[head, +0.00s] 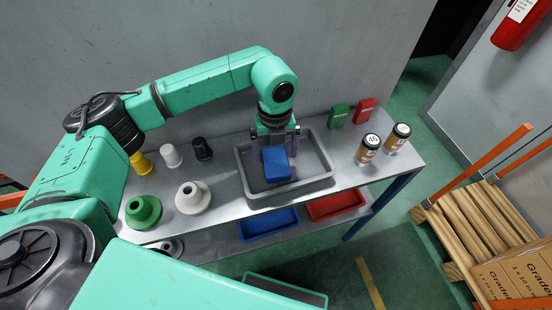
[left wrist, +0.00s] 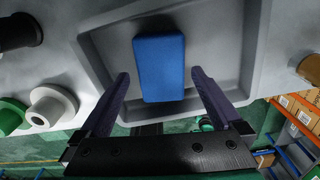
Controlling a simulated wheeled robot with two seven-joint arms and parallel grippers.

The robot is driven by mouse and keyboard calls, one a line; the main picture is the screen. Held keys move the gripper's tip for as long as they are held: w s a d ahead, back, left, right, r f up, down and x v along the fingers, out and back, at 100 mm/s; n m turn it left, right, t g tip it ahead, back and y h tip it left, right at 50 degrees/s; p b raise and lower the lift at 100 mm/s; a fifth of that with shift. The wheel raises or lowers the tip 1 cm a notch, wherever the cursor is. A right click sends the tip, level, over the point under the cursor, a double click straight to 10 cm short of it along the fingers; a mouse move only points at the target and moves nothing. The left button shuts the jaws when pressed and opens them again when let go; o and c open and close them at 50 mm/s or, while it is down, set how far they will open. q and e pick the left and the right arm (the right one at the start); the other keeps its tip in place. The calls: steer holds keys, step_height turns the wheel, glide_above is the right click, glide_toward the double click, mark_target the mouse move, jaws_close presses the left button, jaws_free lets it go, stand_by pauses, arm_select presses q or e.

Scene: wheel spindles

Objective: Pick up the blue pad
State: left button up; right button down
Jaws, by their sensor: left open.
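The blue pad (head: 276,165) is a rectangular block in the grey tray (head: 318,186) on the metal table. In the left wrist view the pad (left wrist: 159,68) lies in the tray, beyond and between the fingertips. My left gripper (head: 276,137) is above the tray, pointing down, close over the pad. In the left wrist view its two dark fingers (left wrist: 160,82) are spread wide and nothing is held between them. Whether the fingers reach down beside the pad is hard to tell. My right gripper is not in view.
Green (head: 143,211), white (head: 193,197), yellow and black spindles stand left of the tray. Two labelled jars (head: 368,147), a green box (head: 338,116) and a red box (head: 364,111) stand to the right. Blue (head: 268,225) and red (head: 335,205) bins sit on the lower shelf.

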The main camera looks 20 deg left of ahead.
mark_target(276, 160)
arm_select(q)
step_height(276, 160, down, 3)
steer(key=shift+s+d+r+p, duration=0.1)
steer(key=shift+s+d+p, duration=0.05)
steer(key=shift+p, duration=0.3)
steer(key=shift+f, duration=0.35)
steer(key=c, duration=1.2)
steer(key=shift+o, duration=0.2)
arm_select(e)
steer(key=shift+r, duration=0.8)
